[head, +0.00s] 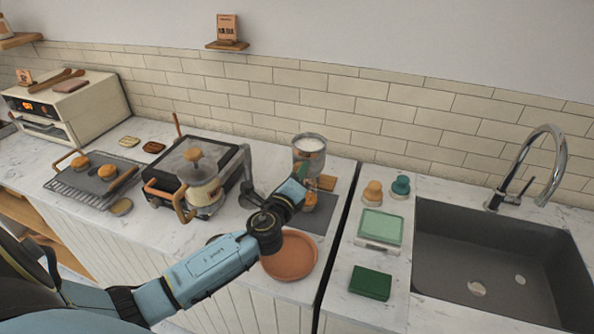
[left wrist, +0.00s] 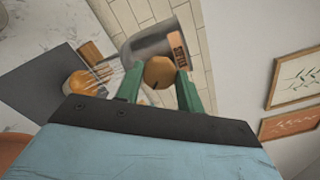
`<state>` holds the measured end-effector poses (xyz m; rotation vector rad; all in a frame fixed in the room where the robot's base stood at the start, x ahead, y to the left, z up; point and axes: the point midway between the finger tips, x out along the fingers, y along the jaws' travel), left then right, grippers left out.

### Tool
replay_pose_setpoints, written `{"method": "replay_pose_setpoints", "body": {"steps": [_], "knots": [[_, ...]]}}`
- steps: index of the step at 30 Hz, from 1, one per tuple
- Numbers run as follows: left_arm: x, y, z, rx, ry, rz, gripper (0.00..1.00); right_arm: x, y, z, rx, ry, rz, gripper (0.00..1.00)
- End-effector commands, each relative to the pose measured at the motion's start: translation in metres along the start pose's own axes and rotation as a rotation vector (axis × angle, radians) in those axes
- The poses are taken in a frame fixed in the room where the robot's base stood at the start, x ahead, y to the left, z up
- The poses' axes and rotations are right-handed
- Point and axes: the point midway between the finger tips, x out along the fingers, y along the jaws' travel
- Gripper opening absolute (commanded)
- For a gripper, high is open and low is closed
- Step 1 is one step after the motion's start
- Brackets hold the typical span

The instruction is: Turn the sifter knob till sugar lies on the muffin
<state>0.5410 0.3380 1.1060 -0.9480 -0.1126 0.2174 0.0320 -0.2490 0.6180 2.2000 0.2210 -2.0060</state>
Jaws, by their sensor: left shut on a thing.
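The sifter (head: 309,146) is a grey metal cup holding white sugar, above the dark mat in the head view. In the left wrist view the sifter (left wrist: 158,38) appears tilted by the camera angle, and its round wooden knob (left wrist: 158,72) sits between my green fingertips. My left gripper (left wrist: 163,88) is shut on the knob. The muffin (left wrist: 82,83) is orange-brown and lies below the sifter. Thin white streaks run from the sifter to the muffin. In the head view my left gripper (head: 300,184) partly hides the muffin (head: 309,201). My right gripper is out of view.
A dark mat (head: 322,222) lies under the muffin, with a wooden piece (head: 327,183) beside it. A terracotta plate (head: 290,262) is in front. Left stand a press-like pot (head: 203,185) and a dark grill. Right are a green-lidded box (head: 381,227), a green sponge (head: 370,283) and a sink.

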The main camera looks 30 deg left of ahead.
Motion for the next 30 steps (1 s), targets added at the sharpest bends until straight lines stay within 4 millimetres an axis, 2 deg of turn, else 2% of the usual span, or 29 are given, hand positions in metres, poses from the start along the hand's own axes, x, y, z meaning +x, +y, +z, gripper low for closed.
{"method": "replay_pose_setpoints", "body": {"steps": [15, 30], "knots": [[0.000, -0.002, 0.000, 0.416, 0.002, 0.000, 0.14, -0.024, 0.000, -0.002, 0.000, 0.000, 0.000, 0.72], [0.000, -0.001, -0.001, 0.553, 0.002, 0.001, 0.14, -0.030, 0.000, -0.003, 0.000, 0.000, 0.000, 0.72]]}}
